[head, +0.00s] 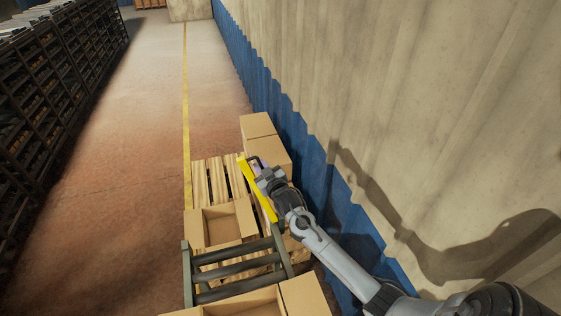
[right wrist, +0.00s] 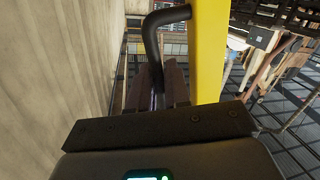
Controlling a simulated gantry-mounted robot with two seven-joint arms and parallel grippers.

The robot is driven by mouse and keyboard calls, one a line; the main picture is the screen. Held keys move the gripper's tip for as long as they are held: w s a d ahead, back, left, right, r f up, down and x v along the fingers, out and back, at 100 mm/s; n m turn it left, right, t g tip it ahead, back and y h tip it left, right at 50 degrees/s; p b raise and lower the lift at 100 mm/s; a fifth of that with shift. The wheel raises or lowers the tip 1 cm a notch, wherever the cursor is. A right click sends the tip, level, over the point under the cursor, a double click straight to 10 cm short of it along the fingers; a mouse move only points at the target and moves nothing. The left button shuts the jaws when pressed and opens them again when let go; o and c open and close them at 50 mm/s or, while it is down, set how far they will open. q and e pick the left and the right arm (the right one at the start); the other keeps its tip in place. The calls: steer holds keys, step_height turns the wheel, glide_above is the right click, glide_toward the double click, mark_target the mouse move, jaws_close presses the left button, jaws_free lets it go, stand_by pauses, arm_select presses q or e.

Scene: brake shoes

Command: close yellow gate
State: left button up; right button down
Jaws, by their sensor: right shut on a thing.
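The yellow gate (head: 268,209) is a long narrow bar beside the far end of the roller conveyor, angled toward the upper left in the head view. It also shows as a broad upright yellow strip in the right wrist view (right wrist: 208,50). A dark bent handle (right wrist: 165,18) sticks out from it. My right gripper (head: 259,170) is at the gate's far part, and in the right wrist view its fingers (right wrist: 157,88) are shut on the handle. The fingertips are partly hidden in the head view. My left gripper is not in view.
The roller conveyor (head: 234,270) stands at the bottom, with an open carton (head: 222,226) just beyond it. Wooden pallets (head: 212,182) and closed cartons (head: 262,135) lie farther off. A corrugated wall (head: 400,100) runs close on the right. The floor at left is clear up to dark racks (head: 50,80).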

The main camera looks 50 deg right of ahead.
mark_target(246, 175)
steer(key=w+a, duration=0.1)
steer(key=w+a+n, duration=0.1)
steer(key=a, duration=0.1)
steer(key=w+a+f+n, duration=0.1)
steer(key=a, duration=0.1)
steer(key=shift+w+f+g, duration=0.1)
steer(key=shift+w+g, duration=0.05)
steer(key=shift+g, duration=0.15)
steer(key=c, duration=1.3)
jaws_free()
steer(key=shift+o, duration=0.2)
steer(key=b+v, duration=0.1)
steer(key=v, duration=0.9)
steer(key=shift+s, duration=0.4)
